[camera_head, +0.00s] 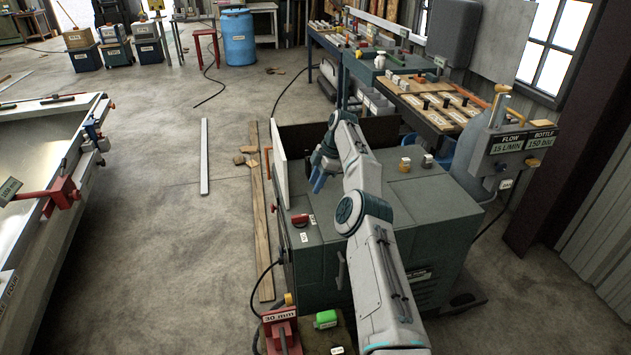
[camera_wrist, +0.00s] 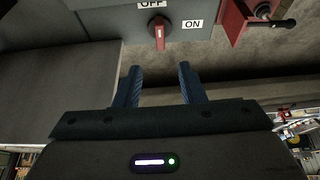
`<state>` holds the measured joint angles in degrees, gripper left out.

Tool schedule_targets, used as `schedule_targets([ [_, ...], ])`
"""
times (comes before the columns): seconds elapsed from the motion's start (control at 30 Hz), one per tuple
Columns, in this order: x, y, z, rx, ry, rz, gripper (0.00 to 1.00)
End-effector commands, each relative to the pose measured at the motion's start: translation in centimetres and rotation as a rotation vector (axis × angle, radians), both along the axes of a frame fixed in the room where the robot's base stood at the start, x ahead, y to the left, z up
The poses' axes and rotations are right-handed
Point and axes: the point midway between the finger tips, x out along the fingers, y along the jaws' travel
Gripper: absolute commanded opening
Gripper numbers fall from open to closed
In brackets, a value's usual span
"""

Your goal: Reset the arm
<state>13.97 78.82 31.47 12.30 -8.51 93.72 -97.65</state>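My arm (camera_head: 362,165) reaches out over the grey-green cabinet (camera_head: 430,205) and bends down at its far end. My gripper (camera_head: 319,178) is by the cabinet's left edge, beside an upright white panel (camera_head: 279,165). In the wrist view my gripper (camera_wrist: 160,76) has its two blue fingers apart, with nothing between them. Beyond the fingertips is a red rotary switch (camera_wrist: 159,35) with OFF and ON labels; its handle stands upright in that view, apart from the fingers. In the head view a red knob (camera_head: 299,220) sits at the cabinet's front left edge.
A red clamp-like tool (camera_wrist: 250,20) is right of the switch in the wrist view. A gauge stand (camera_head: 515,145) rises at the right. A workbench (camera_head: 430,115) stands behind. A red "30 mm" block (camera_head: 282,325) is in front. Open floor (camera_head: 170,230) lies left.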

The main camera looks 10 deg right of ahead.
Motion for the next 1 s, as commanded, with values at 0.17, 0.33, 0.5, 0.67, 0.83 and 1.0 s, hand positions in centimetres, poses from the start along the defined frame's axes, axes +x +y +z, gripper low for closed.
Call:
schedule_targets([
  [0.17, 0.0, 0.2, 0.2, -0.002, -0.001, -0.001, 0.36],
  [0.33, 0.0, 1.8, 2.8, -0.029, 0.002, -0.019, 0.36],
  [0.5, -0.9, 4.6, 7.2, -0.086, 0.008, -0.074, 0.36],
  [0.67, -2.5, 6.9, 11.0, -0.141, 0.011, -0.146, 0.36],
  [0.83, -5.1, 8.7, 14.5, -0.193, 0.010, -0.239, 0.36],
  [1.0, -8.4, 9.9, 17.4, -0.239, 0.007, -0.347, 0.36],
])
